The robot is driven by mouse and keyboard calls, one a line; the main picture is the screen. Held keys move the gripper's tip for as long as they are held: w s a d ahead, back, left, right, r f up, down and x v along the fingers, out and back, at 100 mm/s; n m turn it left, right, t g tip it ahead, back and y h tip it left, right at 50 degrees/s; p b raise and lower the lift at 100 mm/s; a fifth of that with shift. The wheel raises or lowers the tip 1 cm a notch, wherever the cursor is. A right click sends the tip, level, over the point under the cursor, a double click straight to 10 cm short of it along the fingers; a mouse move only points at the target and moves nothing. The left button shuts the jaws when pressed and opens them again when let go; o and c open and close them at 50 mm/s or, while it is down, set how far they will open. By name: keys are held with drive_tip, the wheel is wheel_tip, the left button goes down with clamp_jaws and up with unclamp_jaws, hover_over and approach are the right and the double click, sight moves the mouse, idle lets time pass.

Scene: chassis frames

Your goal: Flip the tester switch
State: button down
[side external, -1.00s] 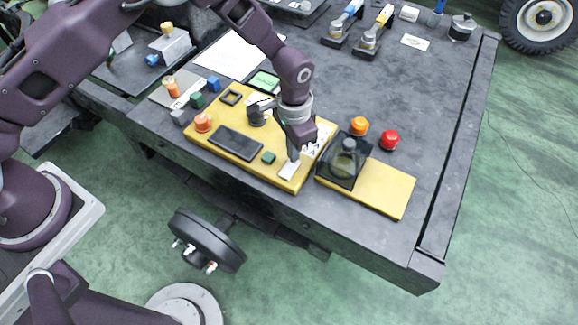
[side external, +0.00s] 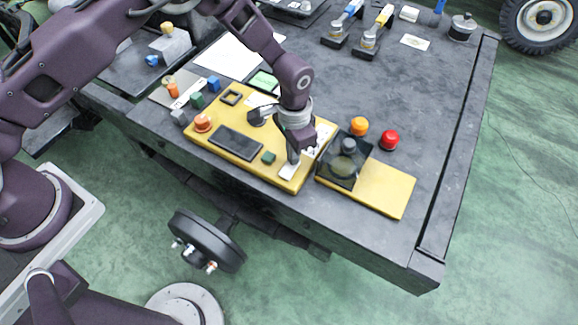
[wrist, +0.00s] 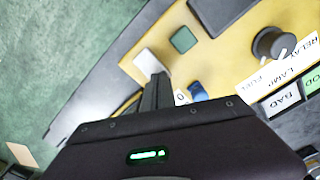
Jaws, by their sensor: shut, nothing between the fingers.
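The tester is a yellow panel (side external: 213,138) near the table's front edge, with a dark screen (side external: 236,142), a green square button (side external: 268,157) and a white switch (side external: 287,172) at its front right corner. My gripper (side external: 293,160) is shut and empty, pointing down at the switch. In the wrist view, my fingertips (wrist: 159,80) are right at the near end of the white switch (wrist: 146,61); I cannot tell whether they touch it. The green button (wrist: 183,40) and a dark knob (wrist: 272,44) also show there. My fingers partly hide the switch area.
Right of the tester is a second yellow plate (side external: 385,188) with a dark clear box (side external: 345,160). An orange button (side external: 358,126) and a red button (side external: 389,140) stand behind. Small blocks and cards lie to the left. The table's right part is clear.

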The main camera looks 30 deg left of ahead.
drive_tip(key=shift+f, duration=0.25)
drive_tip(key=shift+r, duration=3.55)
drive_tip(key=s+a+r+n+t, duration=0.1)
drive_tip(key=s+a+r, duration=0.15)
drive_tip(key=r, duration=0.55)
drive_tip(key=s+a+r+n+t, duration=0.1)
drive_tip(key=a+r, duration=0.3)
drive_tip(key=r, duration=0.3)
drive_tip(key=s+a+r+n, duration=0.1)
drive_tip(key=s+a+r, duration=0.15)
drive_tip(key=r, duration=0.55)
drive_tip(key=s+a+r+n+t, duration=0.1)
drive_tip(key=s+a+r, duration=0.1)
drive_tip(key=s, duration=0.5)
drive_tip(key=s+a+r+n+t, duration=0.1)
drive_tip(key=s+a+r, duration=0.1)
drive_tip(key=s+a, duration=0.2)
drive_tip(key=s+a+r+n+t, duration=0.1)
drive_tip(key=s+a+r, duration=0.1)
drive_tip(key=s, duration=0.7)
drive_tip(key=shift+s+a+t, duration=0.3)
drive_tip(key=shift+a, duration=0.3)
